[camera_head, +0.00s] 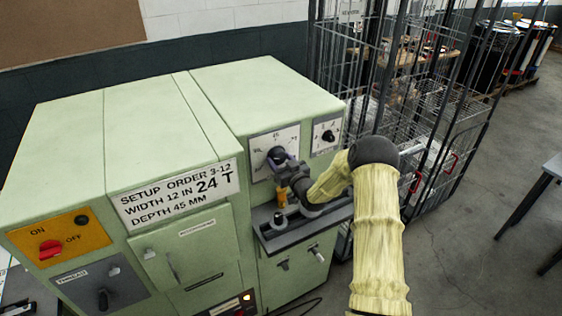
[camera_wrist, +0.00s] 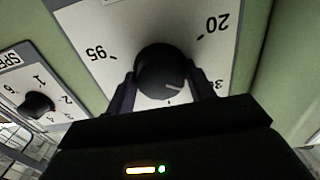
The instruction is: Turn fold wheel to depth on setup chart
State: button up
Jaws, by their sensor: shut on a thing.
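The fold wheel is a round black knob (camera_wrist: 163,66) on a white numbered plate (camera_wrist: 105,20) of the green machine. In the head view its plate (camera_head: 262,172) is partly behind my gripper (camera_head: 284,165). In the wrist view my gripper (camera_wrist: 163,88) is shut on the knob, one finger on each side. The numbers look upside down there: 95 at left, 20 at upper right, a partly hidden one starting with 3 at right. The knob's white line points right and slightly down, roughly toward that hidden number.
A smaller dial (camera_head: 328,137) sits right of the wheel; it also shows in the wrist view (camera_wrist: 37,104). A grey ledge (camera_head: 275,240) juts out below. A red on-off switch (camera_head: 50,249) is at left. A wire cage trolley (camera_head: 440,110) stands close at right.

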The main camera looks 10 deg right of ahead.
jog(key=shift+m+b, duration=0.4)
jog(key=shift+b, duration=0.25)
jog(key=shift+f+m+b, duration=0.2)
jog(key=shift+m+b, duration=0.7)
jog(key=shift+b, duration=0.3)
jog(key=m+b, duration=0.2)
jog(key=shift+b, duration=0.3)
jog(key=m+b, duration=0.2)
jog(key=m, duration=0.2)
jog(key=shift+r+b, duration=0.1)
jog(key=shift+b, duration=0.2)
jog(key=shift+r+m+b, duration=0.2)
jog(key=shift+m+b, duration=0.55)
jog(key=shift+m, duration=0.85)
jog(key=o, duration=1)
jog(key=shift+c, duration=0.2)
jog(key=shift+a, duration=0.1)
